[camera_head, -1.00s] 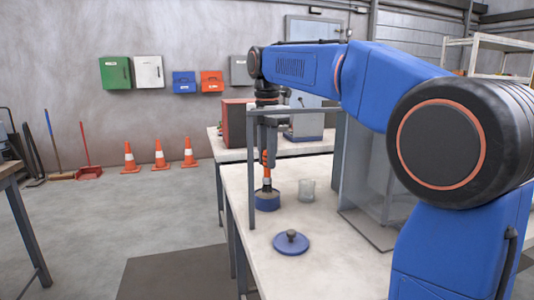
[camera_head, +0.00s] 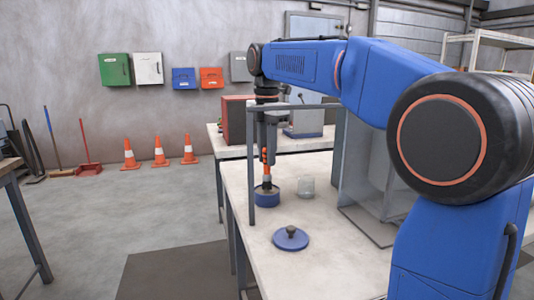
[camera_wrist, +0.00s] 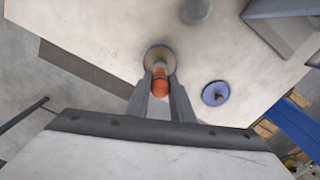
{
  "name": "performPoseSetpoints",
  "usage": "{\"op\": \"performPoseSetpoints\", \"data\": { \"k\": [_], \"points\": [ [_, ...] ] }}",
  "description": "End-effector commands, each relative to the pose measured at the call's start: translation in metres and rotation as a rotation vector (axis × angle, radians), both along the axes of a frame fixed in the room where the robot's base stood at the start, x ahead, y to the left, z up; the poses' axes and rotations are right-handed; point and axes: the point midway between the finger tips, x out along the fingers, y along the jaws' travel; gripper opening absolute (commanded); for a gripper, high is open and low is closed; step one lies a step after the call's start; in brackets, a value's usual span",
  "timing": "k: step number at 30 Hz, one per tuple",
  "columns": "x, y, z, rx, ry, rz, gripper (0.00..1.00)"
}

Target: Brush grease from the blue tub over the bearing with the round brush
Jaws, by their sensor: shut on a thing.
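The blue tub (camera_head: 267,199) stands open on the light workbench top, near its left edge. My gripper (camera_head: 266,155) is above the tub and shut on the orange handle of the round brush (camera_head: 266,172). The brush points down with its lower end at or in the tub's mouth; its bristles are hidden. In the wrist view the brush (camera_wrist: 160,80) lies between the fingers, over the tub (camera_wrist: 158,54). A blue lid with a dark knob (camera_head: 291,238) lies on the bench, apart from the tub. I cannot make out the bearing for certain.
A grey frame post (camera_head: 251,170) rises close to the left of my gripper, and a clear-panelled enclosure (camera_head: 365,170) stands at the right. The bench front around the lid is clear.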

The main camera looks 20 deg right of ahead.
Motion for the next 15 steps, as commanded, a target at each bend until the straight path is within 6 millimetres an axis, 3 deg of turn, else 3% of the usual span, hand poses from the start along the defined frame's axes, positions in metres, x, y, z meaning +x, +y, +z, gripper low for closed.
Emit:
{"op": "performPoseSetpoints", "data": {
  "k": [15],
  "points": [
    [-0.0001,0.0,-0.005,0.0,0.0,0.0,0.0]
  ]
}}
